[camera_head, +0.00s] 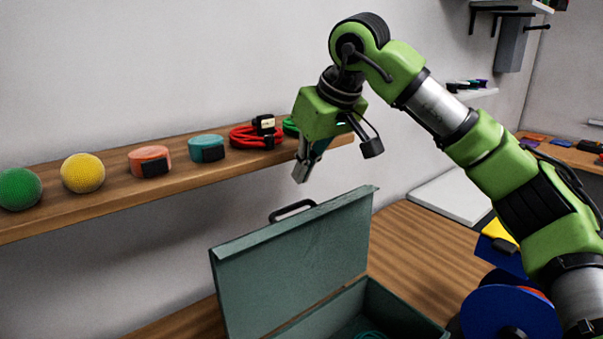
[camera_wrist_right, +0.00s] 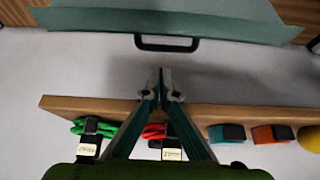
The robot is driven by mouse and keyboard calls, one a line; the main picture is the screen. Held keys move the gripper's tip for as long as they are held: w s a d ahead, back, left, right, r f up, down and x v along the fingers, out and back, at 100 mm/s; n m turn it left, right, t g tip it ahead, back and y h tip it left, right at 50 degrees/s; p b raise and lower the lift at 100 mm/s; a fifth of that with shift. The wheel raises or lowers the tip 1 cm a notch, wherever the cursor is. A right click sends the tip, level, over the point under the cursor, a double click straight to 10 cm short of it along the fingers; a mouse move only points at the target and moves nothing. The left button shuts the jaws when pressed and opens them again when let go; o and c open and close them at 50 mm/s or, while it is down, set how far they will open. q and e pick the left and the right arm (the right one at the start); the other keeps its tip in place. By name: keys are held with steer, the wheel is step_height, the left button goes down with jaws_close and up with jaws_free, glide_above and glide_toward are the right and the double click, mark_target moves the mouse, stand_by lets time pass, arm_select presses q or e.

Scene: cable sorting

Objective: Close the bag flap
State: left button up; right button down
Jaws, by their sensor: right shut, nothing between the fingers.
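The bag is a dark teal box-like case whose flap (camera_head: 295,262) stands open and upright, with a black handle (camera_head: 292,210) on its top edge. The bag's body (camera_head: 345,312) is below at the bottom of the head view, with a teal cable (camera_head: 370,335) partly visible inside. My right gripper (camera_head: 300,174) is shut and empty, above and behind the flap near the handle, not touching it. In the right wrist view the gripper (camera_wrist_right: 161,72) points toward the handle (camera_wrist_right: 167,43) and flap edge (camera_wrist_right: 170,20), with a gap between. My left gripper is not in view.
A wooden shelf (camera_head: 110,195) on the wall holds a green ball (camera_head: 19,188), a yellow ball (camera_head: 83,173), an orange tape (camera_head: 150,161), a teal tape (camera_head: 206,148) and a red cable (camera_head: 255,136). Blue discs (camera_head: 510,314) stand right of the bag.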

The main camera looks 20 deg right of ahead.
steer(key=p+x, duration=0.1)
steer(key=x, duration=0.6)
steer(key=shift+f, duration=0.15)
steer(key=shift+w+a, duration=0.1)
